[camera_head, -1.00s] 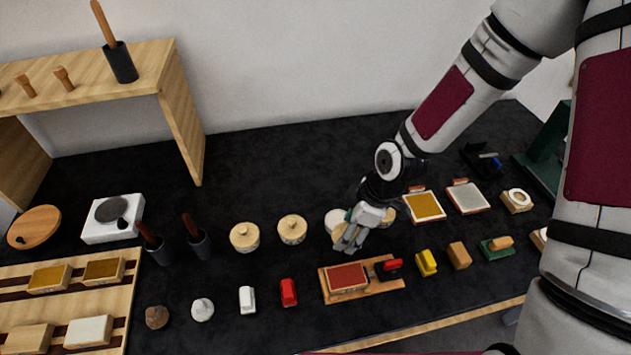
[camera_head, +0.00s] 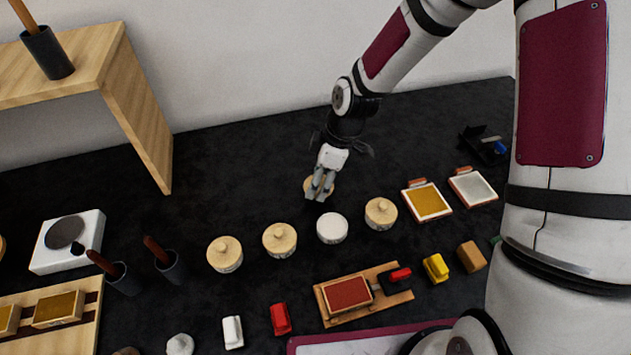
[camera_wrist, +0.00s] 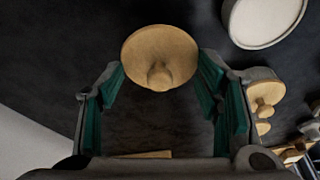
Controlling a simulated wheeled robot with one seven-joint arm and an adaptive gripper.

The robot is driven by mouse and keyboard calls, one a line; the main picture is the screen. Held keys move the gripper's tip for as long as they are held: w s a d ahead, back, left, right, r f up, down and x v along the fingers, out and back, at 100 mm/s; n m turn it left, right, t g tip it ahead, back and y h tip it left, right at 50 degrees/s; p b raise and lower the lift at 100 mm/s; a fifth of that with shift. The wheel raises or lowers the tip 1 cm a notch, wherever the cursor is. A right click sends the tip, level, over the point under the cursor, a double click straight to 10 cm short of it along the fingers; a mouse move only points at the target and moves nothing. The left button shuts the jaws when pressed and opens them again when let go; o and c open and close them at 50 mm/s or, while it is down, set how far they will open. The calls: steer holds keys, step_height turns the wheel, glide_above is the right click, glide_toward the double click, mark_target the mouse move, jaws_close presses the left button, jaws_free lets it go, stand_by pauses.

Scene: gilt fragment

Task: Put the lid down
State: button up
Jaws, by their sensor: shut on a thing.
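A round pale wooden lid with a central knob (camera_wrist: 160,57) is between the green-padded fingertips of my gripper (camera_wrist: 162,70), which is shut on the lid's edges. In the head view my gripper (camera_head: 319,192) points down over the black table behind the jar row, with the lid (camera_head: 309,184) partly hidden by the fingers. I cannot tell whether the lid touches the table. A jar with a white open top (camera_head: 332,228) stands in front of my gripper, apart from it. It also shows at the wrist view's top right (camera_wrist: 264,18).
Lidded jars stand left (camera_head: 225,252) (camera_head: 280,239) and right (camera_head: 381,212) of the white-topped jar. A red pad on a wooden board (camera_head: 348,294) lies in front. The black table (camera_head: 235,170) is clear left of and behind my gripper.

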steer(key=shift+w+a+f+b, duration=0.1)
steer(key=shift+w+b, duration=0.1)
steer(key=shift+w, duration=0.2)
steer(key=shift+w+a+f+b, duration=0.1)
steer(key=shift+w+b, duration=0.05)
steer(key=shift+w, duration=0.25)
steer(key=shift+f+b, duration=0.9)
steer(key=shift+f, duration=0.7)
steer(key=shift+f, duration=0.15)
steer(key=o, duration=0.9)
steer(key=shift+o, duration=0.2)
steer(key=v, duration=1.2)
steer(key=shift+r+p, duration=0.25)
steer(key=shift+p, duration=0.1)
